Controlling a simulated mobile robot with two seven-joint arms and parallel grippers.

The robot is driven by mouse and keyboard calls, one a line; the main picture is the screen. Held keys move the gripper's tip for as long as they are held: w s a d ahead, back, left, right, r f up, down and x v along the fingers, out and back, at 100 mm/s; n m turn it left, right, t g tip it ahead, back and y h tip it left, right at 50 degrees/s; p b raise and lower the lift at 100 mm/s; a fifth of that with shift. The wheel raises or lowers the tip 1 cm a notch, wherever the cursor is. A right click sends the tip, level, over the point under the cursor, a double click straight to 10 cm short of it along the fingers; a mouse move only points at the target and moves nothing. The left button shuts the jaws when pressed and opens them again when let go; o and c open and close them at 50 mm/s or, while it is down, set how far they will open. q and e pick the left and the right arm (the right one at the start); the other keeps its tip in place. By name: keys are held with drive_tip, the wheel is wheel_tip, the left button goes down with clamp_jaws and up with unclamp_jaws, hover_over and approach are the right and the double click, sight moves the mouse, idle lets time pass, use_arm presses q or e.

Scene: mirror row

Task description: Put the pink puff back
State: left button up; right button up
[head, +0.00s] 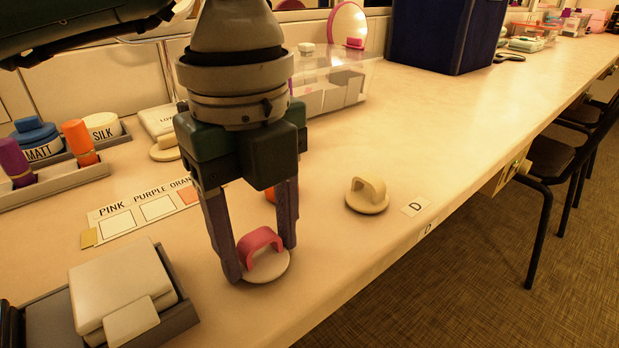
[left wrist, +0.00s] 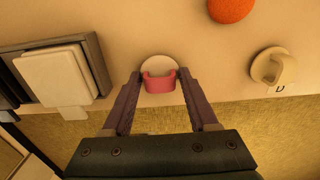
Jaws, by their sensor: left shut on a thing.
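The pink puff is a pale round pad with a pink arched handle (head: 259,239); it also shows in the left wrist view (left wrist: 160,84). My left gripper (head: 262,262) points down over it, its two fingers shut on the handle from both sides. The pad is at or just above the counter near its front edge; I cannot tell if it touches. A card (head: 143,213) reading PINK, PURPLE and a partly hidden ORANGE, with pale squares, lies to the left. My right gripper is not in view.
A cream puff (head: 367,196) sits to the right beside a D label (head: 416,204). An orange ball (left wrist: 231,9) lies behind my gripper. A grey tray with pale cases (head: 122,290) is front left. A clear box (head: 335,85) and blue bin (head: 440,35) stand behind.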

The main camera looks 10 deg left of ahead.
sight(259, 236)
use_arm(q)
drive_tip(key=o, duration=1.2)
drive_tip(key=shift+f, duration=0.1)
drive_tip(key=shift+r, duration=0.4)
wheel_tip(259, 236, up, 12)
drive_tip(key=shift+f+p, duration=0.2)
drive_tip(key=shift+p, duration=1.05)
